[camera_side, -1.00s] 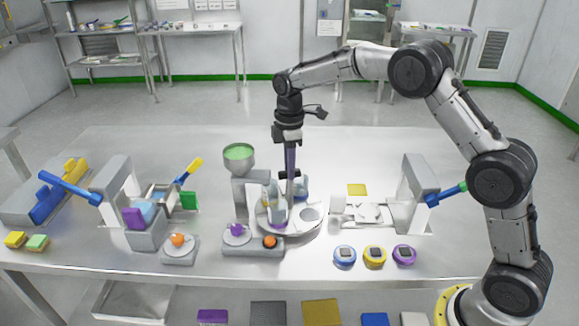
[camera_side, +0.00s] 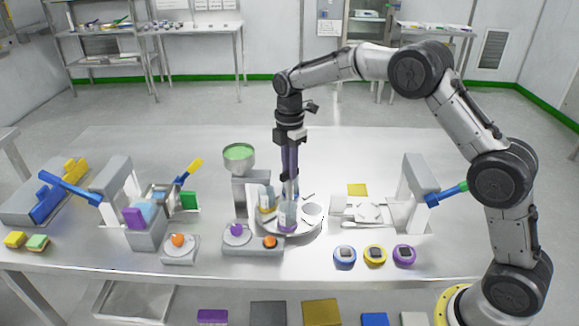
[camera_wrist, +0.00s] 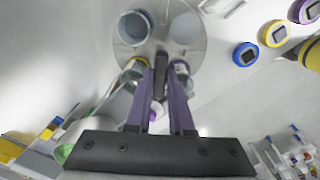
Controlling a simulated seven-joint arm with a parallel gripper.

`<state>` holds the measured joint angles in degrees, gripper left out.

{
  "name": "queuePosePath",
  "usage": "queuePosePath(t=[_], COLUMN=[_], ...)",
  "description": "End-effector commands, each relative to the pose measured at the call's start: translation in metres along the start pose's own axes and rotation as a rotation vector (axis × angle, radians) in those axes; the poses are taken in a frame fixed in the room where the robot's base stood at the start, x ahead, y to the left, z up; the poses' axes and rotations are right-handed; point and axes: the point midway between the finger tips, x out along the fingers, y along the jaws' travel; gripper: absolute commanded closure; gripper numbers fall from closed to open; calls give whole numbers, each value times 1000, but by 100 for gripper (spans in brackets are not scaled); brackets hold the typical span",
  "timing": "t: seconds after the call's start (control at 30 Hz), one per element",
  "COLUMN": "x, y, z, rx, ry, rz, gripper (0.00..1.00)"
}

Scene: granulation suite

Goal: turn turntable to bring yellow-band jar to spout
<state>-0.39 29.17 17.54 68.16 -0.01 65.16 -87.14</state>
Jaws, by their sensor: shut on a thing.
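The turntable (camera_side: 303,233) is a round pale disc in the middle of the bench, with an empty round seat on its right. The yellow-band jar (camera_side: 267,206) stands upright on its left side, close to the spout stand (camera_side: 251,190). A purple-band jar (camera_side: 287,219) stands at the front of the disc. My gripper (camera_side: 291,196) points straight down over the disc's middle, shut on the turntable's handle, which the fingers mostly hide. In the wrist view my gripper (camera_wrist: 160,65) reaches between jars, and the disc (camera_wrist: 163,48) lies beyond it.
A funnel with green contents (camera_side: 239,157) tops the spout stand. A small base with purple and orange knobs (camera_side: 253,247) sits front left. Blue, yellow and purple round timers (camera_side: 374,255) lie front right. A grey press (camera_side: 418,185) stands right. The bench behind is clear.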

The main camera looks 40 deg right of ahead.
Motion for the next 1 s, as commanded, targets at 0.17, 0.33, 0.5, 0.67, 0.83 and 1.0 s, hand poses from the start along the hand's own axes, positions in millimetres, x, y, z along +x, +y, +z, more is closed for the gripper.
queuePosePath(t=[0.17,0.33,0.5,0.67,0.83,1.0], x=[-3,-3,-3,-3,-3,-1], y=[1,1,1,1,1,0], z=[0,0,0,0,0,0], rx=[-29,-41,-44,-43,-43,-43], ry=[1,1,1,1,1,0], rz=[6,6,6,6,5,3], gripper=[100,100,100,100,62,50])
